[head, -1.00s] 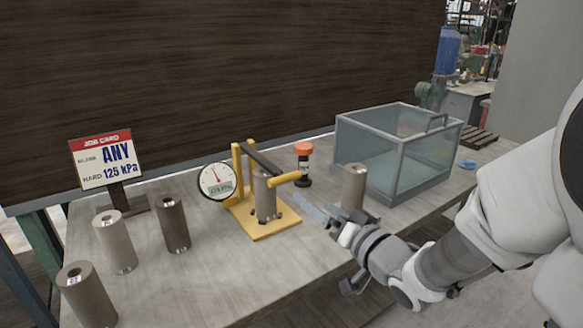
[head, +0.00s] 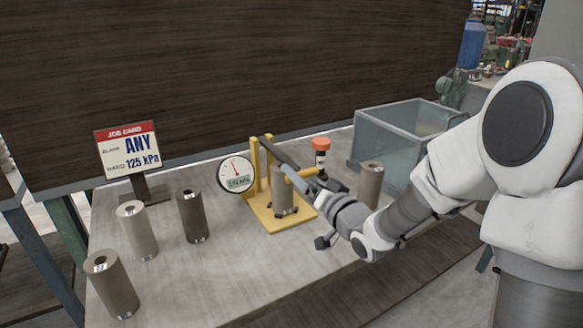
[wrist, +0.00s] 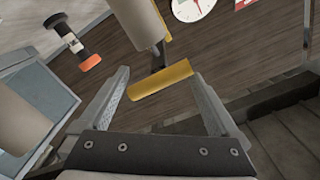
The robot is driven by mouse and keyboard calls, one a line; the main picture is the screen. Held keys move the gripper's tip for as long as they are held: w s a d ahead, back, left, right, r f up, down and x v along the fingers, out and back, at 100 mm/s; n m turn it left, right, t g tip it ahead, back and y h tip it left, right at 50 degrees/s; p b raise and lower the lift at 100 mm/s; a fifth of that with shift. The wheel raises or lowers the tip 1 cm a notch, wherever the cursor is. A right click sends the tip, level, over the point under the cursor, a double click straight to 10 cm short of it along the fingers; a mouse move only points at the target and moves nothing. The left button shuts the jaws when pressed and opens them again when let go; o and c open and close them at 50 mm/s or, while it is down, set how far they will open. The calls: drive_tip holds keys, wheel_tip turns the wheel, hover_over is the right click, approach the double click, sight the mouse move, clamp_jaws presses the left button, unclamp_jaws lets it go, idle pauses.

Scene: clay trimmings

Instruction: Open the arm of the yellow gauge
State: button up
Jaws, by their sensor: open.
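The yellow gauge has a flat yellow base (head: 268,223), yellow uprights and a round white dial (head: 236,173) on its left. A grey-brown cylinder (head: 283,192) stands on the base; it also shows in the wrist view (wrist: 138,20). The gauge's dark arm (head: 277,152) lies across above the cylinder. Its yellow handle (wrist: 160,80) shows in the wrist view between my spread fingers, apart from both. In the head view my gripper (head: 298,177) is at the gauge's right side and mostly hides the handle. My gripper is open and empty.
An orange-capped device (head: 321,145) stands just behind my gripper. A cylinder (head: 370,185) stands to the right, near a clear-walled bin (head: 385,140). Several cylinders (head: 193,217) and a job card (head: 128,150) stand at the left. The table front is clear.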

sight(296, 170)
drive_tip(key=x, duration=0.5)
drive_tip(key=shift+w+a, duration=0.25)
drive_tip(key=shift+w, duration=0.05)
clamp_jaws()
